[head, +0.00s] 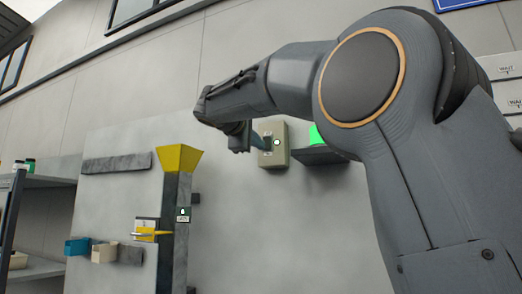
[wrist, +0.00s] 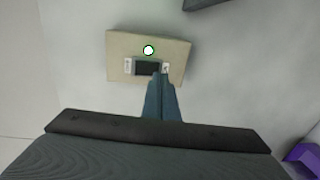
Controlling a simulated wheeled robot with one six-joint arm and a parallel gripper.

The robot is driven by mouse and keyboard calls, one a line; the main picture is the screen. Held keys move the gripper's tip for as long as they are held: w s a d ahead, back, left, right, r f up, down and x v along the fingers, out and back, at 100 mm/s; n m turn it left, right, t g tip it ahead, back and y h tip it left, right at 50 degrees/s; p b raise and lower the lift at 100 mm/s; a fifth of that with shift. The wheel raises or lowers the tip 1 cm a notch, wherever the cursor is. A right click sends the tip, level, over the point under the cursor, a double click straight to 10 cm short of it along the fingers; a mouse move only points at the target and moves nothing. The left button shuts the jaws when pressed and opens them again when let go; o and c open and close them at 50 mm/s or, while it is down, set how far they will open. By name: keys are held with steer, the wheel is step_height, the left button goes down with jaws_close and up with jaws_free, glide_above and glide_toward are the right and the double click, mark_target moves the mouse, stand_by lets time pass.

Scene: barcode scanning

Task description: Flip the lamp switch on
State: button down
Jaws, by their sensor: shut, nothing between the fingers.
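The lamp switch is a beige box (head: 280,157) on the grey wall panel, in the middle of the head view. It also shows at the top of the wrist view (wrist: 180,58), with a white round light ringed in green (wrist: 148,50) and a dark rocker (wrist: 147,68) between two small white labels. My gripper (wrist: 160,76) is shut and empty. Its fingertips are at the rocker's lower right edge in the wrist view; I cannot tell whether they touch it. In the head view my gripper (head: 262,143) is at the box's left side, partly covering it.
A dark ledge (head: 318,156) with a bright green block (head: 316,134) is just right of the box. A yellow funnel (head: 179,159) on a grey post stands left. Blue (head: 77,246) and cream bins (head: 104,252) sit lower left. A purple object (wrist: 304,158) is at the wrist view's lower right.

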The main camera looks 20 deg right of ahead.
steer(key=f+b+v, duration=0.2)
steer(key=b+v, duration=0.1)
steer(key=v, duration=0.7)
steer(key=shift+f, duration=0.15)
steer(key=shift+f, duration=0.1)
steer(key=w+f+g+y, duration=0.1)
steer(key=w+f+y, duration=0.1)
steer(key=f, duration=0.8)
steer(key=w+f+g+y, duration=0.1)
steer(key=w+f+g, duration=0.1)
steer(key=f, duration=0.8)
steer(key=s+d+f+g+y, duration=0.1)
steer(key=s+f+g, duration=0.1)
steer(key=f, duration=1)
steer(key=s+d+f+g+y, duration=0.1)
steer(key=s+d+f+y, duration=0.1)
steer(key=f, duration=0.9)
steer(key=s+d+f+m+g+y, duration=0.1)
steer(key=s+f+m, duration=0.4)
steer(key=s+f, duration=0.8)
steer(key=s+d+f+m+g+y, duration=0.1)
steer(key=s+f+m+g+y, duration=0.2)
steer(key=s+f, duration=0.9)
step_height(320, 180, down, 5)
steer(key=m+g, duration=0.2)
steer(key=shift+s+g+y, duration=0.3)
steer(key=shift+s, duration=0.05)
